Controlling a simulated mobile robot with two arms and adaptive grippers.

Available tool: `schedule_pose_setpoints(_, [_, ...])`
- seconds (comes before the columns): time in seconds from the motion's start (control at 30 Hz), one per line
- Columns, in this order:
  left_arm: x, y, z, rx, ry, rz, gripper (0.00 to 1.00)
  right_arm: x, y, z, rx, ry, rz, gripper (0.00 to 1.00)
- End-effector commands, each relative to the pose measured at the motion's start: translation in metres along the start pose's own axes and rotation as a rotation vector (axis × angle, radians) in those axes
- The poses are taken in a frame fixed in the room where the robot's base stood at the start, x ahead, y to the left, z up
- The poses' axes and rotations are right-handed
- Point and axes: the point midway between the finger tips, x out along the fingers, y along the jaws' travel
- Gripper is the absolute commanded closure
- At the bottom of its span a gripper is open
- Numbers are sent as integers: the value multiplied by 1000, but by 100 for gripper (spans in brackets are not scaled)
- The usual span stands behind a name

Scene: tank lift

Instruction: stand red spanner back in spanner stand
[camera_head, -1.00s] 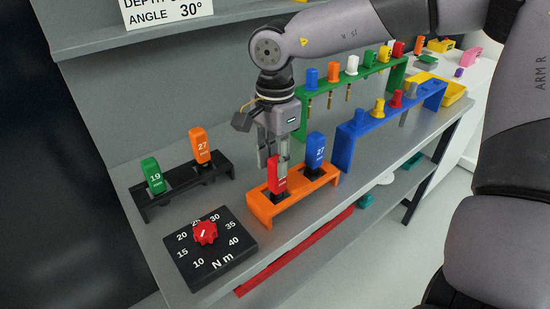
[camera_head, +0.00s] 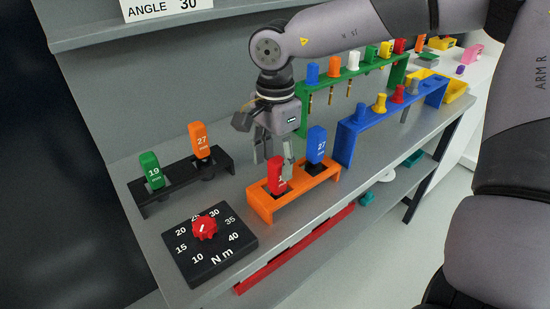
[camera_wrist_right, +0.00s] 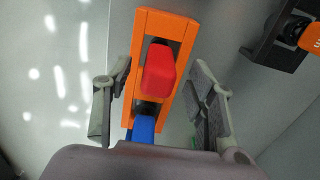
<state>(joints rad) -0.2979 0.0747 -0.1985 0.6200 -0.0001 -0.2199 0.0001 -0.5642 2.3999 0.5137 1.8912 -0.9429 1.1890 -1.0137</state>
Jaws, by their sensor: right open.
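The red spanner (camera_head: 276,177) stands upright in the left slot of the orange spanner stand (camera_head: 264,208). The blue spanner marked 27 (camera_head: 316,146) stands in the other slot. My right gripper (camera_head: 275,158) is open, just above and behind the red spanner. In the right wrist view the red handle (camera_wrist_right: 159,72) shows between the spread fingers (camera_wrist_right: 157,105), with a gap on each side. The orange stand (camera_wrist_right: 168,24) and part of the blue spanner (camera_wrist_right: 143,128) show there too. My left gripper is not in view.
A black stand (camera_head: 218,164) holds a green spanner (camera_head: 152,171) and an orange spanner (camera_head: 199,140) on the left. A black torque dial (camera_head: 212,254) lies in front. Green (camera_head: 306,92) and blue (camera_head: 345,146) racks stand to the right.

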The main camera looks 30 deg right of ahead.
Motion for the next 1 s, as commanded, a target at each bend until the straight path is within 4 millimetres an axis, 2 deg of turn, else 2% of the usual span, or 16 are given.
schedule_pose_setpoints(0.47, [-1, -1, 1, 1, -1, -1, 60, -1, 0, 0, 0, 0, 1, 49])
schedule_pose_setpoints(1.0, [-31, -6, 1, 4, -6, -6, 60, -51, 0, 1, 0, 1, -1, 49])
